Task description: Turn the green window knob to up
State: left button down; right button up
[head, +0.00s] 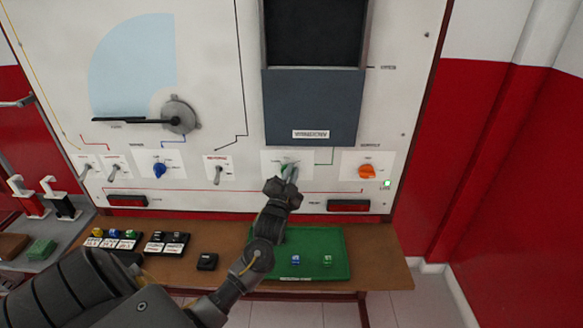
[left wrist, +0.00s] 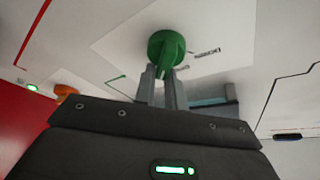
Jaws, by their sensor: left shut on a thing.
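The green window knob (left wrist: 166,46) is a round knob with a raised bar, on a white label plate of the upright panel. In the head view a little green of the knob (head: 284,166) shows, mostly hidden behind my left gripper (head: 291,175). In the left wrist view the two fingers of my left gripper (left wrist: 163,84) are shut on the knob's bar, one on each side. Which label mark the knob points to cannot be read. The dark grey window shutter (head: 311,95) covers the lower part of a black opening above the knob. My right gripper is not in view.
An orange knob (head: 367,171) and a lit green lamp (head: 387,183) sit right of the green knob. A toggle switch (head: 217,174) and a blue knob (head: 159,170) sit left. Below, a wooden table (head: 380,262) holds a green tray (head: 320,272) and several small blocks.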

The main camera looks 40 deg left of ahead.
pick_arm(q)
jog(key=shift+a+f, duration=0.15)
jog(key=shift+f, duration=0.35)
jog(key=c, duration=1.5)
grip_release()
jog(key=shift+s+a, duration=0.1)
jog(key=shift+s, duration=0.05)
jog(key=shift+o, duration=0.2)
jog(key=shift+a, duration=0.1)
jog(key=b+v, duration=0.2)
jog(key=v, duration=0.8)
jog(key=shift+s+d, duration=0.25)
jog(key=shift+r, duration=0.1)
